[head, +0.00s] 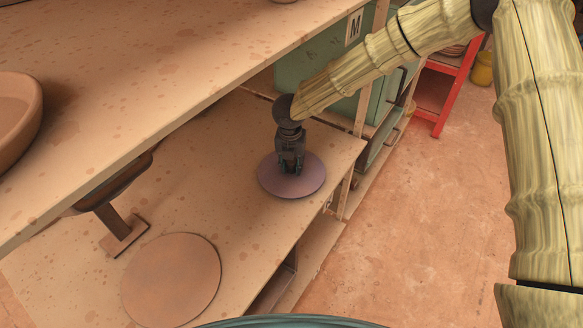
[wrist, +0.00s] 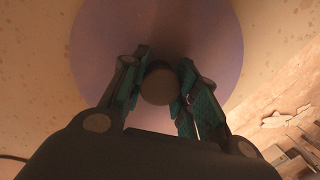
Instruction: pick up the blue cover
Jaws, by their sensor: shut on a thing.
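The blue cover (head: 308,184) looks like a flat purple-blue disc in the head view, near the right end of the lower shelf. In the wrist view the cover (wrist: 205,30) fills the upper middle, with a round knob (wrist: 160,84) standing at its centre. My gripper (head: 291,170) points down over the middle of the cover. In the wrist view my gripper (wrist: 159,85) has its two fingers on either side of the knob, shut on it. I cannot tell whether the cover rests on the shelf or is slightly raised.
A brown round disc (head: 171,280) lies on the lower shelf (head: 225,215) at front left. The upper shelf (head: 150,75) overhangs at left and carries a round dish (head: 15,112). A post with a foot (head: 123,232) stands behind the disc. Open floor (head: 430,220) lies right.

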